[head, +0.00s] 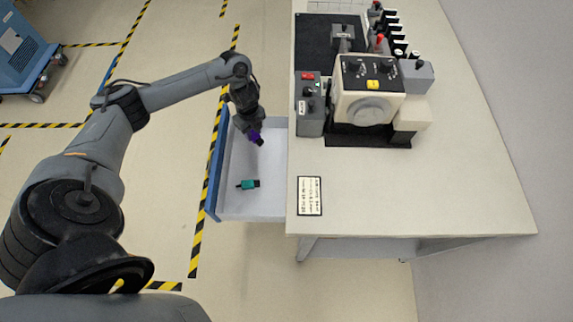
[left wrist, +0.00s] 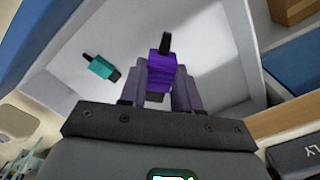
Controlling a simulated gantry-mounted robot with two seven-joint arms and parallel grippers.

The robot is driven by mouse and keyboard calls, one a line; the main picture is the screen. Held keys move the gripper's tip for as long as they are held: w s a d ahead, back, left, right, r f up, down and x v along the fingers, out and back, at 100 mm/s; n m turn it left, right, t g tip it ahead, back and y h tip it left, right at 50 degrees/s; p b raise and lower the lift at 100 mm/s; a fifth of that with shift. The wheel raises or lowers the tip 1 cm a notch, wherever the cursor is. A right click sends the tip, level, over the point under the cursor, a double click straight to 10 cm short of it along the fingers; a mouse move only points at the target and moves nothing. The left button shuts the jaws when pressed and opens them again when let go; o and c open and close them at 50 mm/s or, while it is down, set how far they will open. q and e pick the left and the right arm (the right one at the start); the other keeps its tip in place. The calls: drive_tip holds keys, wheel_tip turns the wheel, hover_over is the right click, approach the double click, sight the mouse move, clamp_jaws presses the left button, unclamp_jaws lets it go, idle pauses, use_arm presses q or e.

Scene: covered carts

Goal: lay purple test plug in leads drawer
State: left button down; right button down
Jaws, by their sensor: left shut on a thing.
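The purple test plug (head: 256,136) is between the fingers of my left gripper (head: 250,128), over the open drawer (head: 270,205). The left wrist view also shows the purple plug (left wrist: 162,72), with its black tip pointing away from my gripper (left wrist: 162,88), which is shut on it. The drawer is white inside with a blue front, pulled out from the left side of the table. A teal plug (head: 249,184) lies on the drawer floor; it also shows in the left wrist view (left wrist: 101,67). Whether the purple plug touches the floor cannot be told. My right gripper is not in view.
The table (head: 440,180) carries a cream machine (head: 368,90) with knobs, a grey box (head: 310,115) and a printed label card (head: 310,196). A blue cart (head: 22,50) stands at far left. The drawer floor around the teal plug is clear.

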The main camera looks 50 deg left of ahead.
use_arm(q)
drive_tip(key=b, duration=0.2)
hover_over(256, 152)
wheel_tip(256, 152, down, 7)
drive_tip(key=shift+s+f, duration=0.1)
drive_tip(key=shift+f, duration=1.8)
drive_tip(key=shift+f, duration=0.15)
drive_tip(key=shift+f+b, duration=0.15)
drive_tip(key=shift+b, duration=0.2)
drive_tip(key=c, duration=0.8)
unclamp_jaws()
